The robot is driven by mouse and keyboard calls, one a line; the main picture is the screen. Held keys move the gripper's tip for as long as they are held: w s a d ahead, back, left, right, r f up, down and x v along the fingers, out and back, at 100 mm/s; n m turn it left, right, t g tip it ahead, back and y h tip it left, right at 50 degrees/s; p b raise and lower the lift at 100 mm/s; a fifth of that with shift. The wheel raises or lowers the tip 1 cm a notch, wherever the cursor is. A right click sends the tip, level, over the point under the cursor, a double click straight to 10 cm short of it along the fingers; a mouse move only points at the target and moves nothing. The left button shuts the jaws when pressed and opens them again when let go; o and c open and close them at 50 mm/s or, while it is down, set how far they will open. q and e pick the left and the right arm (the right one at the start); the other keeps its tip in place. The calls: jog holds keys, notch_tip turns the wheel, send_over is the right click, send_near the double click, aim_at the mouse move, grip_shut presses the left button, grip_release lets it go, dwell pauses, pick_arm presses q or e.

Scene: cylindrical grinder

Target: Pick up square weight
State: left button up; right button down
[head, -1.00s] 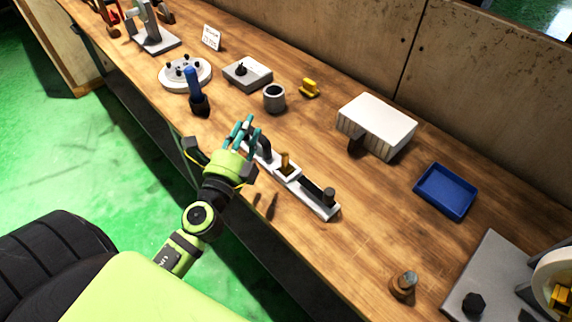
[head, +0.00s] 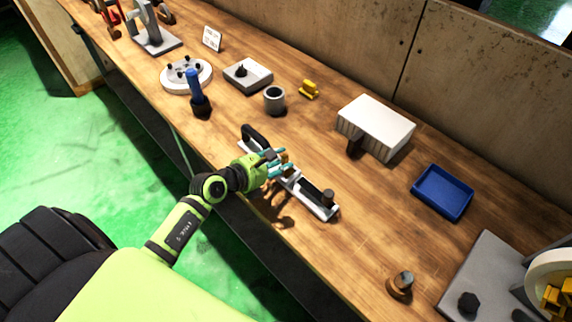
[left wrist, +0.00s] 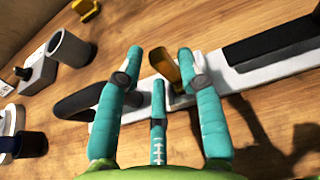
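I cannot tell for certain which thing is the square weight. A flat grey square block with a black knob (head: 247,74) lies on the bench beyond my left gripper. It also shows at the left of the left wrist view (left wrist: 40,74). My left gripper (head: 284,163) is over the middle of a long white bar fixture (head: 317,209). In the left wrist view its teal fingers (left wrist: 158,62) are spread. A brass upright piece (left wrist: 166,68) on the fixture stands between the fingertips, with no clear grip on it. My right gripper is not in view.
A grey cup (head: 274,99), a yellow piece (head: 309,89), a white ribbed box (head: 376,125) and a blue tray (head: 442,191) stand on the bench. A blue-handled tool (head: 195,90) is to the left.

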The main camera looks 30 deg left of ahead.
pick_arm(q)
jog(key=shift+x, duration=1.1)
jog(key=shift+s, duration=0.1)
grip_shut()
jog(key=shift+r, duration=0.1)
